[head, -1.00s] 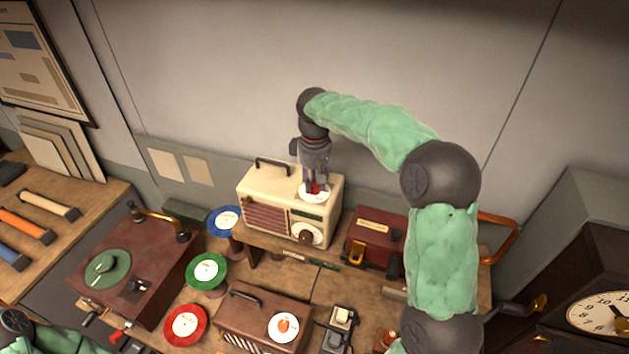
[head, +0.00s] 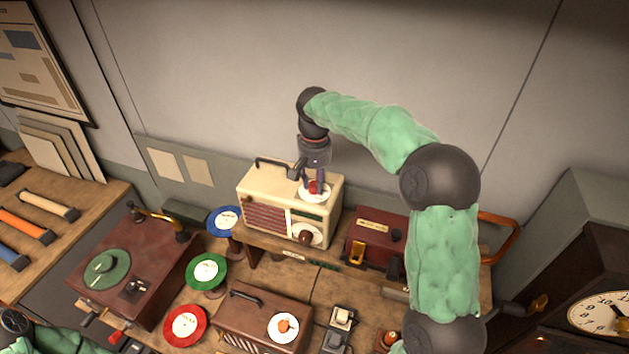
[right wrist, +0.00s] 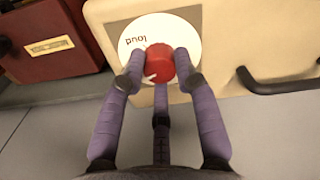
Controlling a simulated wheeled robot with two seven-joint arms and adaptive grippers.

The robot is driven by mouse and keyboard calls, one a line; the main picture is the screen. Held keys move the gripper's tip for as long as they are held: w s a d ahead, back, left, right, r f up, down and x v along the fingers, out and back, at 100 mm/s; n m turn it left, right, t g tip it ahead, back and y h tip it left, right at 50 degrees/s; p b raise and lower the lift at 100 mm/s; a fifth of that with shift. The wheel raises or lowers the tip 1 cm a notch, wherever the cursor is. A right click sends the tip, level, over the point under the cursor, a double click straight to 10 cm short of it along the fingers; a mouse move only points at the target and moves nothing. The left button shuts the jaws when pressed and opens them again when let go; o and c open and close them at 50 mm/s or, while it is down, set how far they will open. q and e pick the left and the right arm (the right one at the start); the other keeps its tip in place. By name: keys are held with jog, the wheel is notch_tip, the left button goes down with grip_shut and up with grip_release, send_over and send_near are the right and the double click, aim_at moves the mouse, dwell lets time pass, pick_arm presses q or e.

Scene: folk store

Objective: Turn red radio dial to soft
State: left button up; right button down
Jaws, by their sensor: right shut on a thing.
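The cream radio (head: 258,182) stands on the bench's raised shelf against the wall. Its red dial (right wrist: 160,62) sits on a round white plate (right wrist: 183,35) on top of the radio. In the right wrist view the plate shows the word "loud" upside down, left of the dial. A white pointer mark on the dial faces the lower left there; "soft" cannot be read. My right gripper (right wrist: 158,80) is shut on the red dial from above, purple fingers around it; it also shows in the head view (head: 314,187). My left gripper is out of view.
A brown knob (head: 305,237) is on the radio's front. A dark red box (head: 372,240) stands to the right. A black carry handle (right wrist: 275,85) rises from the radio's top beside the gripper. A brown radio (head: 250,318) and coloured discs stand in front.

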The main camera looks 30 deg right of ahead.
aim_at(315, 184)
jog(key=shift+f, duration=0.1)
dwell(0.4)
jog(key=c, duration=0.9)
grip_release()
notch_tip(315, 184, up, 12)
